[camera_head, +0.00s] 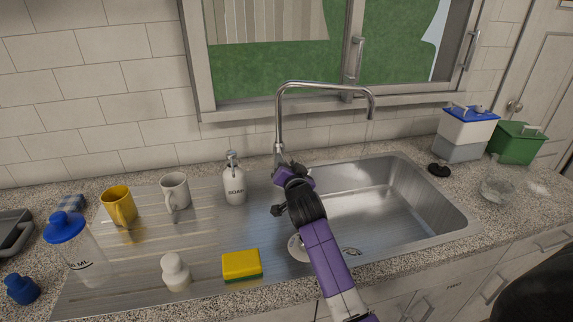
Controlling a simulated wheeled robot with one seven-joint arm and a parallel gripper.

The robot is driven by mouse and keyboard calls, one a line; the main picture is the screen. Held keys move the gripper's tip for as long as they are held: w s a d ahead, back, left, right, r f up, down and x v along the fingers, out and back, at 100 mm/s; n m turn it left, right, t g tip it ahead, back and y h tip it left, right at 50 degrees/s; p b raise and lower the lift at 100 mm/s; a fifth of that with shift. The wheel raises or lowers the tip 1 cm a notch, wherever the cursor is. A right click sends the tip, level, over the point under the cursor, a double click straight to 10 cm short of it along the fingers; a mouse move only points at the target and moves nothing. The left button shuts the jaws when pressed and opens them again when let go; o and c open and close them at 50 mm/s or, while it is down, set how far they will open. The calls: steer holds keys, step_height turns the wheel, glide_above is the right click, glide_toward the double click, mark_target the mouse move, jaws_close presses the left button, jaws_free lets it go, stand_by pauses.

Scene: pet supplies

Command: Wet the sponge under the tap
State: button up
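The yellow sponge with a green underside (242,265) lies on the front of the steel drainboard, left of my arm. The tap (322,86) is a tall curved metal spout behind the sink, reaching to the right over the basin (365,200). My gripper (277,182) is at the tap's base, away from the sponge. My wrist hides its fingers and the lower part of the tap, so I cannot see whether it touches the tap or is open or shut.
A soap bottle (234,185), white mug (175,191) and yellow mug (119,206) stand on the drainboard. A small white bottle (175,272) is left of the sponge. A blue-lidded bottle (70,245) stands far left. Lidded containers (466,133) and a glass (496,188) are at right.

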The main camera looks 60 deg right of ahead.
steer(key=b+v, duration=0.1)
steer(key=v, duration=0.6)
steer(key=shift+s+a, duration=0.25)
steer(key=shift+a, duration=0.05)
stand_by(0.3)
